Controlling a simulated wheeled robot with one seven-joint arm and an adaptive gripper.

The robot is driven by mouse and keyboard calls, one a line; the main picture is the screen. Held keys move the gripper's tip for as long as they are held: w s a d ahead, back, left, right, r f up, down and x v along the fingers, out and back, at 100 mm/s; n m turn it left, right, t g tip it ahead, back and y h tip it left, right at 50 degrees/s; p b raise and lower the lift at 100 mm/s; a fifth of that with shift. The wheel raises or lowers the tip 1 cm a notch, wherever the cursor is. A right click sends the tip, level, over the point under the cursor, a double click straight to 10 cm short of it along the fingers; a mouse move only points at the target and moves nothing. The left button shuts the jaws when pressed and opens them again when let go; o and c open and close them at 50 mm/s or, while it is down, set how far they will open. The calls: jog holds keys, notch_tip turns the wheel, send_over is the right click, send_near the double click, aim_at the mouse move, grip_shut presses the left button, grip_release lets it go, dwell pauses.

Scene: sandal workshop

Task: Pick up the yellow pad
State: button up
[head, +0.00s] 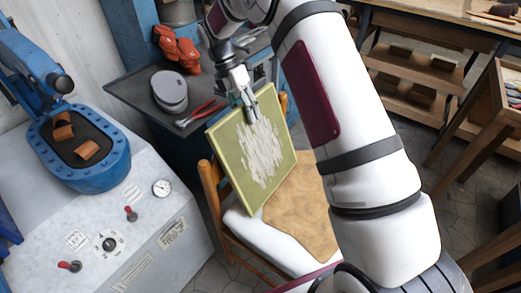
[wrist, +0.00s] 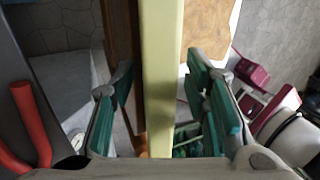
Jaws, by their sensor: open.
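The yellow pad (head: 233,150) is a flat square panel with a pale, streaked patch on its face. It stands tilted on a wooden chair (head: 209,182), against the backrest. My gripper (head: 248,106) is at the pad's upper edge. In the wrist view the pad (wrist: 162,55) shows edge-on as a pale yellow strip between the two green-padded fingers of my gripper (wrist: 162,105). The fingers are open, with a gap visible on both sides of the pad. In the head view my arm hides part of the chair.
A brown hide piece (head: 300,208) lies on the chair seat. Behind the chair, a dark table (head: 130,92) holds red-handled pliers (head: 196,115), a grey rounded stack (head: 170,90) and orange-red gloves (head: 177,48). A blue press (head: 85,165) stands left; wooden shelving (head: 415,82) is at right.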

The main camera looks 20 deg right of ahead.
jog(key=shift+c, duration=0.6)
grip_shut()
jog(key=shift+r, duration=0.1)
jog(key=shift+r, duration=0.1)
